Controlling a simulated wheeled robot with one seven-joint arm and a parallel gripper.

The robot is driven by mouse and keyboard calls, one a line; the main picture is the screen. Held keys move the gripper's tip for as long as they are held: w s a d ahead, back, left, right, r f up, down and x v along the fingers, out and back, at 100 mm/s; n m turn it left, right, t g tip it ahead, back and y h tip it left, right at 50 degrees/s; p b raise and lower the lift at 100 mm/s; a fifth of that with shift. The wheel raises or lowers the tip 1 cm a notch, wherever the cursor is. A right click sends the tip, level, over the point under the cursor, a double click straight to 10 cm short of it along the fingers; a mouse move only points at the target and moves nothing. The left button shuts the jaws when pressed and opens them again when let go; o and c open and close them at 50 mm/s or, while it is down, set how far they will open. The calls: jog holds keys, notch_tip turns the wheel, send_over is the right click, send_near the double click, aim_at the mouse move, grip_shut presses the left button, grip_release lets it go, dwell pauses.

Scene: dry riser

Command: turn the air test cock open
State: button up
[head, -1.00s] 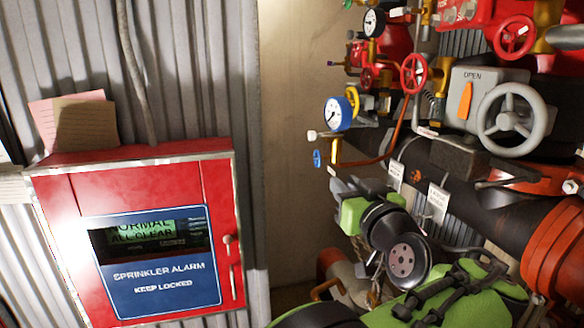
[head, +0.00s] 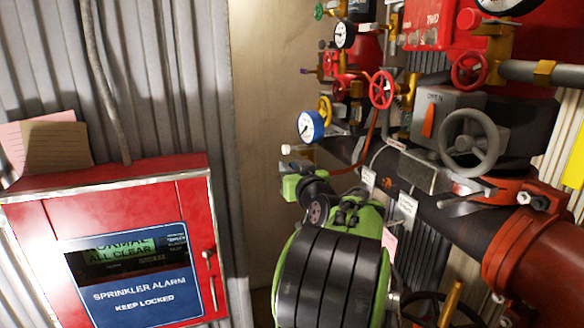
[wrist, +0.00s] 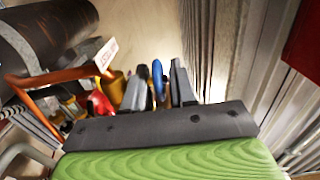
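A narrow blue handle (wrist: 158,80), which I take to be the air test cock, stands between my gripper's two fingers in the wrist view. My gripper (wrist: 160,92) is open, with a finger on each side of the handle; I cannot tell whether either touches it. In the head view my gripper (head: 297,166) is just below the blue-rimmed gauge (head: 311,125), and the blue handle is hidden there. A white tag (wrist: 106,54) with partly readable lettering hangs left of the fingers in the wrist view.
A grey handwheel (head: 469,143) and an orange indicator marked OPEN (head: 428,121) are to the right. Red handwheels (head: 382,89) and a copper tube (head: 368,135) are close by. A red sprinkler alarm box (head: 190,215) stands left. Bare wall (head: 260,90) lies between.

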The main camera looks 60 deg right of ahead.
grip_shut()
jog(key=shift+r+p, duration=0.1)
jog(key=shift+p, duration=0.3)
jog(key=shift+r+g+y+p, duration=0.15)
jog(key=shift+g+y+p, duration=0.35)
jog(key=shift+p, duration=0.35)
jog(key=g+y+p, duration=0.2)
jog(key=p, duration=0.3)
jog(key=shift+w+r, duration=0.1)
jog(key=g+y+p, duration=0.1)
jog(key=p, duration=0.2)
jog(key=shift+g+y+p, duration=0.4)
jog(key=shift+f+g+y+p, duration=0.3)
jog(key=shift+p, duration=0.35)
jog(key=shift+f, duration=0.1)
